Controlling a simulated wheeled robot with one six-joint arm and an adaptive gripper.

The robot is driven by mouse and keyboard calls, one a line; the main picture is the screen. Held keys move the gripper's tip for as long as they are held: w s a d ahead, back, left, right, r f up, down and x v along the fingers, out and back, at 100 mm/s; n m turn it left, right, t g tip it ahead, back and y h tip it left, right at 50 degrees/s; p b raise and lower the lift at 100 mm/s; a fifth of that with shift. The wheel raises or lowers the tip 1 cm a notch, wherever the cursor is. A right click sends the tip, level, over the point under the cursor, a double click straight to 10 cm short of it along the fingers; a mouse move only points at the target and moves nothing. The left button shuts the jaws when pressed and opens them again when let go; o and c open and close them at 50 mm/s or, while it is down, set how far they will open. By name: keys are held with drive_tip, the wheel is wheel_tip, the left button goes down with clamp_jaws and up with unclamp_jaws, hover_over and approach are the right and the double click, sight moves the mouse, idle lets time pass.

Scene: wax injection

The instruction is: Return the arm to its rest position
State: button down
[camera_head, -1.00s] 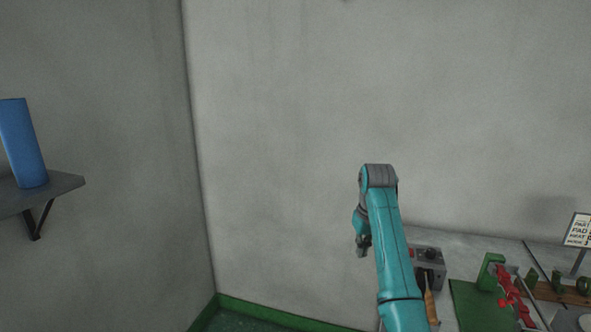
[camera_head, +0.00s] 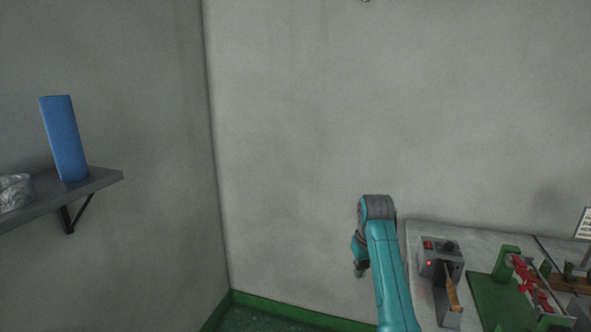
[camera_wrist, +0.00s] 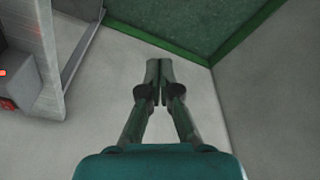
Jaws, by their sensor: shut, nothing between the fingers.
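My teal arm rises at the lower right of the head view, beside the left end of the workbench. My gripper (camera_head: 359,271) hangs at its end, small and partly hidden behind the arm. In the wrist view my gripper (camera_wrist: 159,64) has its two fingers together, with nothing between them. It is in free air, with wall and green floor behind it.
The workbench (camera_head: 421,234) carries a grey device (camera_head: 441,258) with a red light and a wooden-handled tool (camera_head: 451,290), a green mat (camera_head: 497,300) and red pieces (camera_head: 522,278). A wall shelf (camera_head: 100,180) at left holds a blue cylinder (camera_head: 64,139). The space between is clear.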

drive_tip(key=s+f+t, duration=0.1)
drive_tip(key=s+f, duration=0.4)
drive_tip(key=f, duration=0.6)
drive_tip(key=s+f+t, duration=0.2)
drive_tip(key=s+f, duration=0.2)
drive_tip(key=f, duration=0.7)
drive_tip(key=s+f+t, duration=0.1)
drive_tip(key=s+f, duration=0.3)
drive_tip(key=s, duration=0.3)
drive_tip(key=s+f+m+t, duration=0.1)
drive_tip(key=s+f, duration=0.3)
drive_tip(key=s, duration=0.3)
drive_tip(key=s+f+t, duration=0.1)
drive_tip(key=s+f, duration=0.3)
drive_tip(key=s, duration=0.3)
drive_tip(key=s+r+t, duration=0.2)
drive_tip(key=s+r, duration=0.1)
drive_tip(key=s, duration=0.8)
drive_tip(key=s+r+t, duration=0.1)
drive_tip(key=s+r, duration=0.3)
drive_tip(key=s, duration=0.7)
drive_tip(key=s+r+t, duration=0.1)
drive_tip(key=s+r, duration=0.6)
drive_tip(key=r, duration=0.2)
drive_tip(key=s+r+m+t, duration=0.1)
drive_tip(key=s+r+t, duration=0.1)
drive_tip(key=s+r, duration=0.5)
wheel_tip(320, 180, up, 3)
drive_tip(key=shift+f, duration=0.2)
